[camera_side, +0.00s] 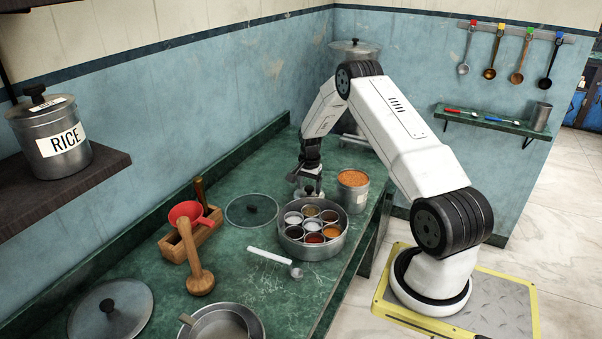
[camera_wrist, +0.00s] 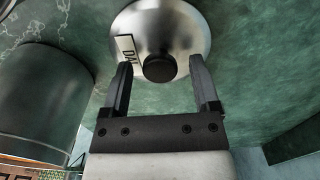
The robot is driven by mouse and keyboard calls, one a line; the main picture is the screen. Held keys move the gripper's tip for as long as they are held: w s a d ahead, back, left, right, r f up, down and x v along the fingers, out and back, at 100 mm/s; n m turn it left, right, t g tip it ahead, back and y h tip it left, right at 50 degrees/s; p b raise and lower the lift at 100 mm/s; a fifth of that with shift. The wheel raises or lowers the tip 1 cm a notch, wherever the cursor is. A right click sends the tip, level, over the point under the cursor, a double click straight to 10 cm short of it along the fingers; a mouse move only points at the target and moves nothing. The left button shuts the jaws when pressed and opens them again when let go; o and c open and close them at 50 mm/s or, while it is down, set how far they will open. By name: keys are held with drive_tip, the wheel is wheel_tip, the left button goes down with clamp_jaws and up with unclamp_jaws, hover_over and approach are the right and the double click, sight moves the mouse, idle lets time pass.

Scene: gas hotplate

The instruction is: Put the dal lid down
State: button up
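The dal lid (camera_wrist: 178,30) is a round silver lid with a black knob (camera_wrist: 159,68) and a partly visible label starting "DA". It appears to lie knob up on the green counter. In the side view the lid (camera_side: 308,193) is small and partly hidden under my gripper (camera_side: 309,177). In the wrist view my gripper (camera_wrist: 161,72) has its two fingers apart on either side of the knob, with a gap on each side. An uncovered metal canister (camera_side: 352,196) filled with orange lentils stands just right of the lid; a canister side (camera_wrist: 40,105) shows in the wrist view.
A round spice tin (camera_side: 338,247) with several small cups stands just in front of the lid. A red funnel (camera_side: 186,212), wooden pestle (camera_side: 195,265) and measuring spoon (camera_side: 270,257) are nearer. A wall (camera_side: 250,90) rises behind.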

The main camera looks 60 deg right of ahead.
sight(309, 187)
wheel_tip(309, 187, up, 12)
drive_tip(key=shift+r, duration=0.2)
idle(0.7)
idle(0.5)
drive_tip(key=w+a+r+n, duration=0.25)
drive_tip(key=a+n, duration=0.25)
drive_tip(key=a, duration=0.7)
drive_tip(key=s+a+r+n+t, duration=0.1)
drive_tip(key=s+a+n, duration=0.5)
drive_tip(key=a, duration=0.6)
drive_tip(key=s+a+r+n+t, duration=0.1)
drive_tip(key=s+a+n, duration=0.6)
drive_tip(key=a, duration=0.5)
drive_tip(key=shift+s+a+t, duration=0.25)
drive_tip(key=shift+s+t, duration=0.05)
drive_tip(key=shift+s, duration=0.4)
